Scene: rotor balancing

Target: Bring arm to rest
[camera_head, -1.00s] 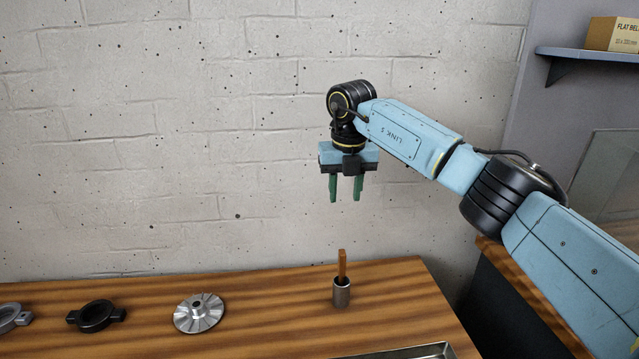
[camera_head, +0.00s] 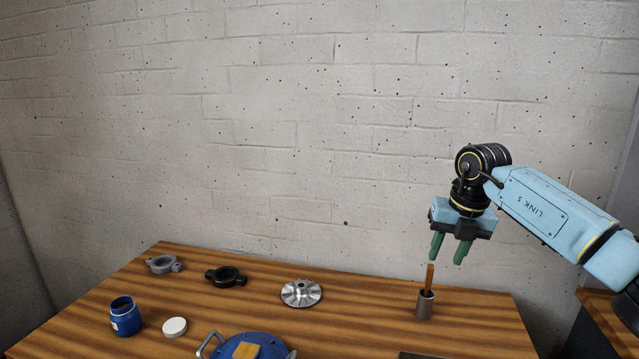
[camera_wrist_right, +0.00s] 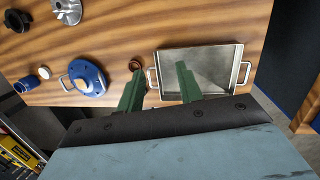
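My right gripper (camera_head: 449,250) is open and empty. Its green fingers point down, apart, above and slightly right of a small metal cup (camera_head: 425,304) that holds an upright brown stick (camera_head: 430,276). A small gap shows between the fingertips and the stick's top in the head view. In the right wrist view the gripper's spread fingers (camera_wrist_right: 158,88) have nothing between them. My left gripper is in neither view.
On the wooden table (camera_head: 370,325) are a finned metal rotor (camera_head: 301,293), a black clamp ring (camera_head: 227,277), a grey one (camera_head: 163,264), a blue jar (camera_head: 125,317), a white lid (camera_head: 174,327) and a blue lidded pot (camera_head: 250,346). A metal tray (camera_wrist_right: 232,66) is near the gripper.

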